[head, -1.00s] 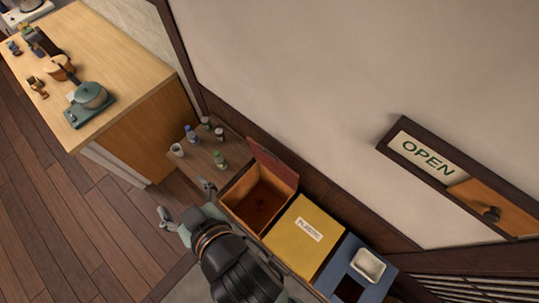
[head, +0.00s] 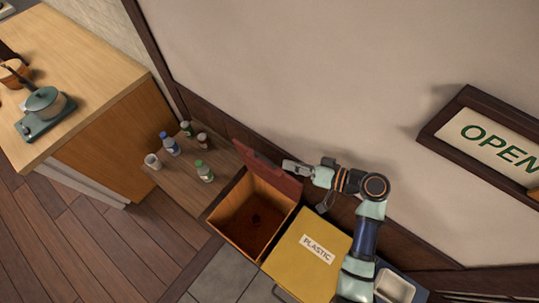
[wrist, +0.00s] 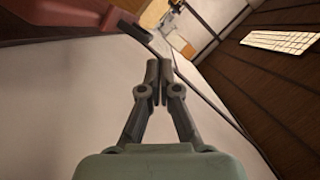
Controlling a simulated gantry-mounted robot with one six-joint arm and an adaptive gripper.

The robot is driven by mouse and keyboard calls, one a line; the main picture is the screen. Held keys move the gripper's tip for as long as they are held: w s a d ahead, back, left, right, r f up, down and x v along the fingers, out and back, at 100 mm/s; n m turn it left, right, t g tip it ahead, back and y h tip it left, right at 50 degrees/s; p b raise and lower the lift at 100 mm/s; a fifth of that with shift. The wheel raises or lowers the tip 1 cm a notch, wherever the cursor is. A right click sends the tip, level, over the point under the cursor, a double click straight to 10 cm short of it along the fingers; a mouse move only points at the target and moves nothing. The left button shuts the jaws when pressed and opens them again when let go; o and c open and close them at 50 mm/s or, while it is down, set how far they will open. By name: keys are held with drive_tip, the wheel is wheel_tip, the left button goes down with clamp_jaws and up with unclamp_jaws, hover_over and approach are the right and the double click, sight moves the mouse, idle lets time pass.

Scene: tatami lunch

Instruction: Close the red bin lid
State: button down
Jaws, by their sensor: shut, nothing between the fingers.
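The red bin (head: 236,222) stands with its red lid (head: 267,171) raised and leaning back toward the wall. Its inside shows brown and looks empty.
The yellow bin with a closed lid marked PLASTIC (head: 307,258) stands right of the red bin. A blue bin with a white tray (head: 394,287) is partly behind my arm. A low wooden table (head: 190,185) with several bottles and a cup is at left. The wall is close behind.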

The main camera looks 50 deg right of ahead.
drive_tip(key=shift+m+t, duration=0.5)
drive_tip(key=w, duration=0.2)
drive_tip(key=w+f, duration=0.1)
drive_tip(key=w, duration=0.2)
drive_tip(key=w+f, duration=0.1)
drive_tip(key=w, duration=0.1)
drive_tip(key=shift+w+d+f, duration=0.1)
drive_tip(key=shift+w+f, duration=0.1)
drive_tip(key=shift+w, duration=0.05)
